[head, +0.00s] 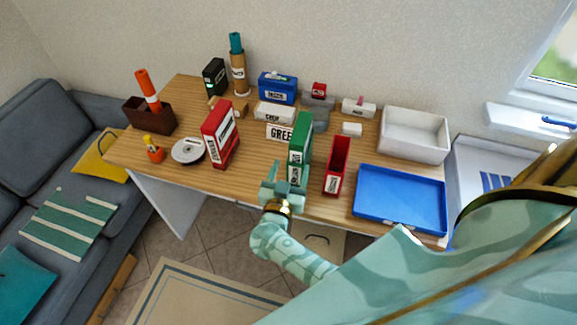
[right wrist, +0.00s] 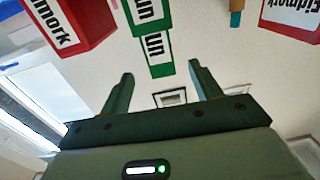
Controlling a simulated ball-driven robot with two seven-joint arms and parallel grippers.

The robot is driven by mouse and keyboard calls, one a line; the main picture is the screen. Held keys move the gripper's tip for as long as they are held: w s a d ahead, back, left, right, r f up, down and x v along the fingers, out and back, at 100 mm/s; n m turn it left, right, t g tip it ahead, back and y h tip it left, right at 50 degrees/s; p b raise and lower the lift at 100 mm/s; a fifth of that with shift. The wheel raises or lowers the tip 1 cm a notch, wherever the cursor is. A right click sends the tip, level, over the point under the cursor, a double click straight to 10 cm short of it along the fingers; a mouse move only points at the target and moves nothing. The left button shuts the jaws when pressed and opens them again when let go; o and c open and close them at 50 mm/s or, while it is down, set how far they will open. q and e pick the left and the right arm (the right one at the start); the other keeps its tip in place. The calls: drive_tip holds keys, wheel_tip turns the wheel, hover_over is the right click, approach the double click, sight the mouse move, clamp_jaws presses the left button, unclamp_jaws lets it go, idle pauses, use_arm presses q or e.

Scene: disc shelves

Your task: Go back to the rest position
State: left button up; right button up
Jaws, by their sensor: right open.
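My right gripper (head: 276,181) is at the table's front edge in the head view, just in front and to the left of the green box. In the right wrist view its two fingers (right wrist: 162,84) stand wide apart with nothing between them. The green box (head: 301,135) stands upright on the wooden table (head: 255,165), and its labelled faces show beyond the fingertips in the right wrist view (right wrist: 148,30). I cannot tell whether a finger touches it. My left gripper is in neither view.
A red and white box (head: 220,132) stands left of the green box, and an open red holder (head: 337,165) stands to its right. A blue tray (head: 400,200) and a white bin (head: 414,133) are further right. Several smaller items line the back. A sofa (head: 60,180) stands at left.

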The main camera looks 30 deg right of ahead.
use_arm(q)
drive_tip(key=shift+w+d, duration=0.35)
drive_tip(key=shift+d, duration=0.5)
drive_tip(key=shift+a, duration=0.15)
